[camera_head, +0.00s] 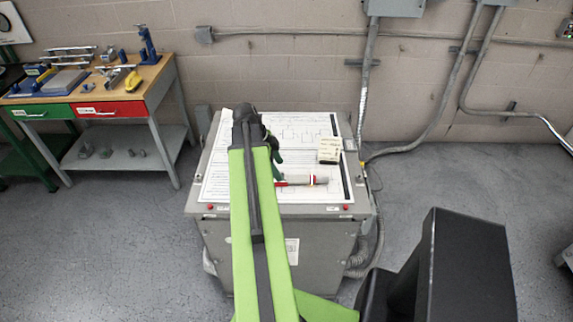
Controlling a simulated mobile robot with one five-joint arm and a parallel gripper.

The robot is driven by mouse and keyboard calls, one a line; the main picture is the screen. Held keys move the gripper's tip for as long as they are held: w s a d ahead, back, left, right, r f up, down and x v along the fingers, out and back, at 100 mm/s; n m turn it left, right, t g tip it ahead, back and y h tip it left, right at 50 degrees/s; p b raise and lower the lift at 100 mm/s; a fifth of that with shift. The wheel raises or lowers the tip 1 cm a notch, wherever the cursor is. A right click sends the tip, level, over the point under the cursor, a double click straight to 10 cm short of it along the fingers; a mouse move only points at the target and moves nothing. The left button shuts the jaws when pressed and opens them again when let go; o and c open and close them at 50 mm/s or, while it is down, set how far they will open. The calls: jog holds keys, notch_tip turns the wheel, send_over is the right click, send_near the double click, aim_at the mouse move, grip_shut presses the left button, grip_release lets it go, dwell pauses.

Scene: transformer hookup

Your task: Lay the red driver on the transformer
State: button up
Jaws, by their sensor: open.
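The transformer (222,150) is a grey box in the middle of the picture, with a diagram sheet on its flat top. A slim piece with a red part (282,184), which looks like the red driver, lies on the top near the front, right of my arm. A light grey cylinder (318,181) lies at its right end; I cannot tell whether they touch. My green arm reaches over the top. My gripper (268,138) is at its dark far end, open, above the top and behind the red piece. Its fingertips are mostly hidden.
A small cream box (330,150) stands on the transformer's right side. A dark green item (277,165) shows beside my arm. A workbench (150,75) with tools and drawers stands at the left. Conduits run along the back wall.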

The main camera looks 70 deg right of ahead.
jog(key=p+v, duration=0.8)
jog(key=v, duration=0.3)
jog(key=w+a+f+n+t, duration=0.1)
jog(key=w+a+n+t, duration=0.1)
jog(key=w+a+n, duration=1)
jog(key=w+a+f+n+t, duration=0.1)
jog(key=w+a+n, duration=0.5)
jog(key=w+a, duration=0.7)
jog(key=w+a+n+t+y, duration=0.1)
jog(key=a+n+y, duration=0.1)
jog(key=a+n, duration=1.2)
jog(key=a, duration=1.3)
jog(key=shift+w+a, duration=0.2)
jog(key=shift+w, duration=0.05)
